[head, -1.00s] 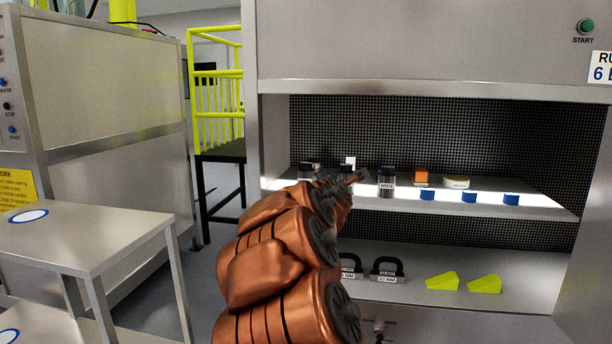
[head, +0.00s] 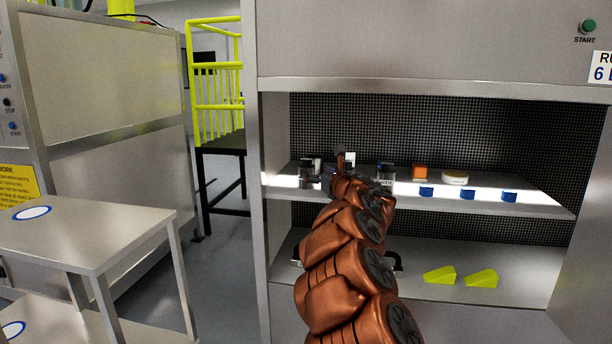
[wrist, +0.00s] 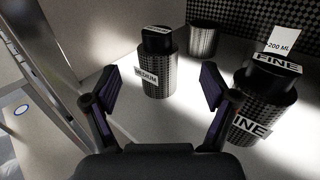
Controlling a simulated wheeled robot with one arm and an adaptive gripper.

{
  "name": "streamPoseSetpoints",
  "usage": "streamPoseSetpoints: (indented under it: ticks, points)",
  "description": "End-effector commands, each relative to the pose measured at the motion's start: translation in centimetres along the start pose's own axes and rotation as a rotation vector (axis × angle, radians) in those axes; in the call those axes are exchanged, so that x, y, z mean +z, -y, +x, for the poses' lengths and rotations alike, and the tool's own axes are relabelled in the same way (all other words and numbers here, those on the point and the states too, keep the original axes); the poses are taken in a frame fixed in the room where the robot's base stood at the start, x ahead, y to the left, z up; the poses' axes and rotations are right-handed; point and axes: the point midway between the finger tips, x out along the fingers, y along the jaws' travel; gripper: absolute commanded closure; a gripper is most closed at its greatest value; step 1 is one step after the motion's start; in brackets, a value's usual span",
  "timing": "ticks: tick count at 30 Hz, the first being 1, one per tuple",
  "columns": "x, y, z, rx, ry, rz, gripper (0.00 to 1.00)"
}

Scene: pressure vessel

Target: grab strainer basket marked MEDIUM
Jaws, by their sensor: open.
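The strainer basket marked MEDIUM (wrist: 155,72) stands upright in the wrist view, a dark mesh cylinder with a black top and a white label. My gripper (wrist: 160,77) is open, its two fingers to either side of the basket in the picture. The basket lies beyond the fingertips, with no visible contact. In the head view the basket appears at the left of the upper shelf (head: 306,173), and my gripper (head: 342,165) is at the shelf's front, partly hidden by my arm.
A basket marked FINE (wrist: 265,85) stands close by my right finger. A plain metal cylinder (wrist: 202,38) and a 200 ML card (wrist: 284,40) are behind. Another basket (head: 386,174), an orange block (head: 419,172) and blue pieces (head: 467,194) sit further right. The cabinet's left wall (head: 275,200) is near.

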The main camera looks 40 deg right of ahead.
Motion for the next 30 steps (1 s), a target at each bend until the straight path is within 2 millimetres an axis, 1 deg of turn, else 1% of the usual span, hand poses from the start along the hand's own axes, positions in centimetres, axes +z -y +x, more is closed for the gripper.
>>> streamPoseSetpoints:
  ticks: [6,14,20,23,30]
  points:
    - [0.0,-0.1,1.6,0.004,0.003,0.001,0.15]
    - [-0.2,0.0,2.5,-0.001,0.000,0.003,0.15]
    - [-0.3,-0.4,4.1,0.004,0.004,0.003,0.15]
    - [-0.6,-0.3,4.9,0.000,0.001,0.005,0.15]
    - [-0.5,-0.3,6.7,0.000,0.001,0.005,0.15]
